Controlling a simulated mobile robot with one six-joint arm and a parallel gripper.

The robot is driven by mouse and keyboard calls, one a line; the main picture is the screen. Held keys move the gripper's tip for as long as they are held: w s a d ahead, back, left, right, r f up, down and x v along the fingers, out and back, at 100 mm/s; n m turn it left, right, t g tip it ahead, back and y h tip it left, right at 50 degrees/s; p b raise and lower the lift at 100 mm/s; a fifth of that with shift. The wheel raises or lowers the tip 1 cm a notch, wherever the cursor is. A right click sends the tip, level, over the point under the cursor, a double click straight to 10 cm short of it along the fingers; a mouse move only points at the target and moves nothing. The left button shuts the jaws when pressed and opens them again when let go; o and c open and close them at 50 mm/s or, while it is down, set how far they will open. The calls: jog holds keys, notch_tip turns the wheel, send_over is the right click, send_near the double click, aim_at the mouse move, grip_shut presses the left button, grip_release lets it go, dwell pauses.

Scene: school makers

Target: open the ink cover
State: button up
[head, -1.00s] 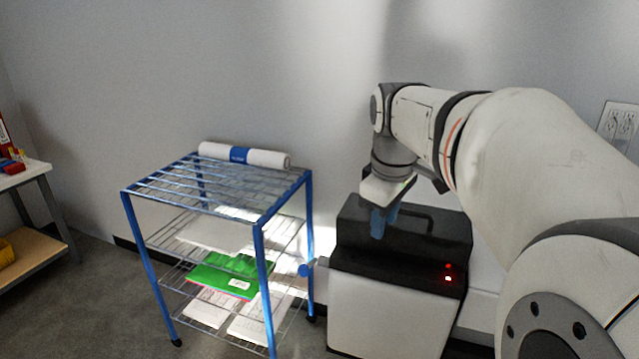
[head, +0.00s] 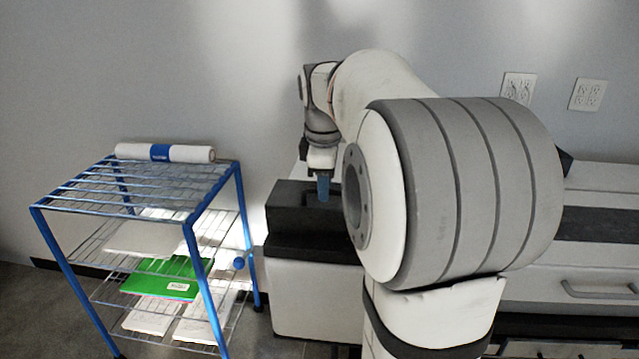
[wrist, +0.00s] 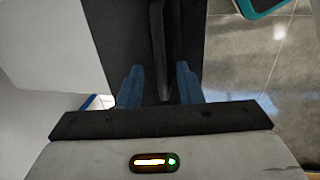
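The ink cover (head: 286,215) is the black top of a white-and-black machine (head: 300,300), partly hidden behind my arm in the head view. It looks closed. In the wrist view the black cover (wrist: 115,45) fills the middle, with a raised dark handle bar (wrist: 158,40) running along it. My gripper (wrist: 158,82) has two blue fingers, spread apart and empty, one on each side of the handle's line. In the head view my gripper (head: 323,188) points down over the cover. I cannot tell whether the fingers touch it.
A blue wire rack (head: 190,215) stands close on the machine's left, with a white roll (head: 165,153) on top and a green folder (head: 165,275) on a shelf. Drawers with a handle (head: 600,290) stand at right. The wall is close behind.

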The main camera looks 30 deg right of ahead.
jog(key=shift+f, duration=0.1)
grip_shut()
dwell(0.3)
